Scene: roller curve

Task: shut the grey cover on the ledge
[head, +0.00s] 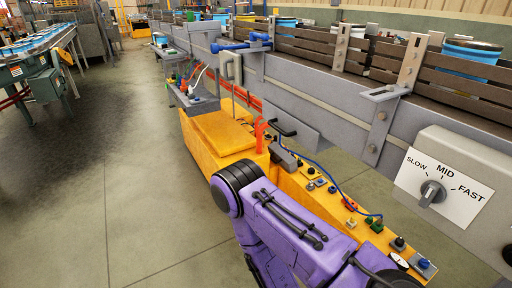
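A yellow ledge (327,201) runs along the side of the conveyor, with several buttons and switches on it. A light grey plate (297,130) with a dark handle (283,127) stands raised behind the ledge; it looks like the grey cover standing open, but I cannot be sure. A small dark grey block (283,156) sits just below it on the ledge. A purple arm of mine crosses the lower middle, in front of part of the ledge. Neither of my grippers shows in the head view.
A grey control box with a speed dial (432,192) juts out at the right. Red-orange handles (262,134) stand beside a yellow box (217,136). The conveyor (325,93) carries blue-banded cans behind slatted rails. The floor (130,190) at left is clear.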

